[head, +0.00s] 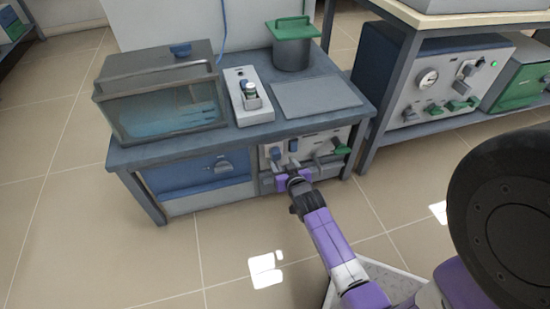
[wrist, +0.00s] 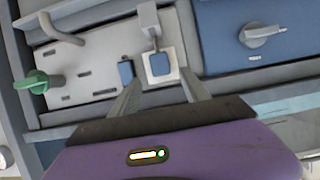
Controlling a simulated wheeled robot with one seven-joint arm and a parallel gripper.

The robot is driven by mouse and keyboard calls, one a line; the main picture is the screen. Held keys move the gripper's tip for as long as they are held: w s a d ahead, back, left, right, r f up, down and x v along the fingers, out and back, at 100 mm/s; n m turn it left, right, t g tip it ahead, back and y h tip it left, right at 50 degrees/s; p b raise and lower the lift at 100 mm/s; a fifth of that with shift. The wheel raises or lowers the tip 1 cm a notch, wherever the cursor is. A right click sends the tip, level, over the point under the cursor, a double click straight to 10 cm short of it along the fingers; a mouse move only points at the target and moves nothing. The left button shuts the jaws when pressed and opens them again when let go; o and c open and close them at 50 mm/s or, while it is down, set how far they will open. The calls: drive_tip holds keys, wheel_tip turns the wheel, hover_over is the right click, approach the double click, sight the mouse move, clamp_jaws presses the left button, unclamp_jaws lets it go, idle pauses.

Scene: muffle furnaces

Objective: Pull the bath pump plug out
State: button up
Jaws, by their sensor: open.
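My gripper (head: 296,183) is low in front of the bench's grey control panel (head: 327,141). In the wrist view my gripper (wrist: 158,92) is open, its two grey fingers pointing at the panel. A small blue block in a square white plate (wrist: 160,64), seemingly the plug, lies just beyond and between the fingertips. I cannot tell whether they touch it. A grey knob on a stem (wrist: 149,18) stands beside the plate. A second, smaller blue block (wrist: 126,72) is left of the plate, close to the left finger.
The panel also carries a green knob (wrist: 38,81) and a bent grey handle (wrist: 58,30). A blue panel with a grey knob (wrist: 262,36) adjoins it. On the bench stands a clear water bath (head: 165,97). A second bench (head: 388,90) is at the right. Floor in front is clear.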

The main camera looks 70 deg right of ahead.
sight(277, 156)
drive_tip(key=b+x, duration=0.3)
drive_tip(key=x, duration=0.4)
drive_tip(key=shift+a, duration=0.1)
drive_tip(key=shift+c, duration=0.2)
clamp_jaws()
idle(1.1)
